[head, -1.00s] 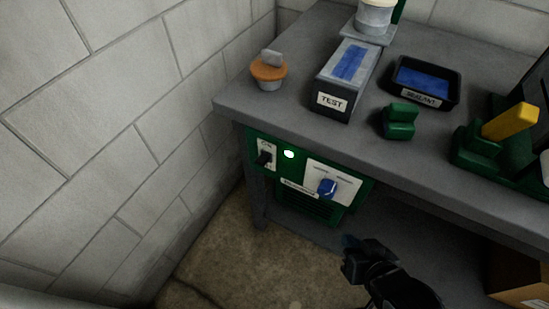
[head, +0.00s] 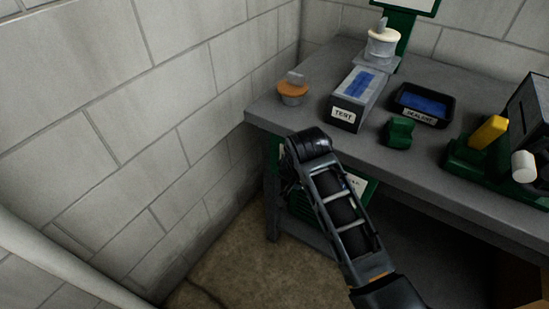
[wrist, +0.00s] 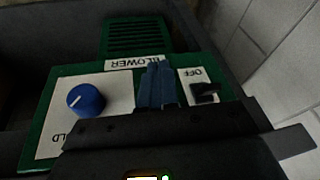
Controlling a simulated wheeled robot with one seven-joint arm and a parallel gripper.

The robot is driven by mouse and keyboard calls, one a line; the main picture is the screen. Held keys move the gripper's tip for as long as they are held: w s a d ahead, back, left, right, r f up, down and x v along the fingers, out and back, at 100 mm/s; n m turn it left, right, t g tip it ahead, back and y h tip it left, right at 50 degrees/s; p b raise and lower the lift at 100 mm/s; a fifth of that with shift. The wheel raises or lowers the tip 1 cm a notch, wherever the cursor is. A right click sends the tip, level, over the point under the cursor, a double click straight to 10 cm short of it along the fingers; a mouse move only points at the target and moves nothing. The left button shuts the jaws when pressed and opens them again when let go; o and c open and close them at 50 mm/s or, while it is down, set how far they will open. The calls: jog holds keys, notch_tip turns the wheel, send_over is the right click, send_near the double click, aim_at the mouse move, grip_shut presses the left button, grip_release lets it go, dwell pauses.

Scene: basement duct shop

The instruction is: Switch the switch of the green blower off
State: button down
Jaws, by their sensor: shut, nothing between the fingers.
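The green blower (head: 272,152) is set under the bench top; my arm covers most of its front in the head view. In the wrist view the blower (wrist: 45,105) shows its grille, a BLOWER label and a black switch (wrist: 205,94) on a white plate, with OFF printed beside it. I cannot tell which way the switch is thrown. My gripper (wrist: 158,72) is shut and empty, its bluish fingertips over the panel, just left of the switch plate in the wrist view, between it and the blue knob. In the head view my fingers are hidden behind my arm.
A blue knob (wrist: 86,100) sits on a white plate on the panel. On the bench (head: 262,117) stand an orange-topped pot (head: 293,92), a TEST box (head: 343,116), a black sealant tray (head: 400,104) and a green block (head: 398,132). A block wall (head: 120,130) is close on the left.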

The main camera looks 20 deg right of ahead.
jog(key=w+r+g, duration=0.1)
jog(key=w+r, duration=0.1)
jog(key=r, duration=0.2)
jog(key=w+a+r+m+p, duration=0.1)
jog(key=w+r, duration=0.1)
jog(key=r, duration=0.3)
jog(key=w+a+r+m+g, duration=0.1)
jog(key=w+r, duration=0.2)
jog(key=r, duration=0.1)
jog(key=shift+a+r+g, duration=0.1)
jog(key=shift+r+g, duration=0.1)
jog(key=shift+g, duration=0.1)
jog(key=shift+w, duration=0.1)
jog(key=f, duration=0.6)
jog(key=d+f+p, duration=0.1)
jog(key=f, duration=0.3)
jog(key=shift+w, duration=0.4)
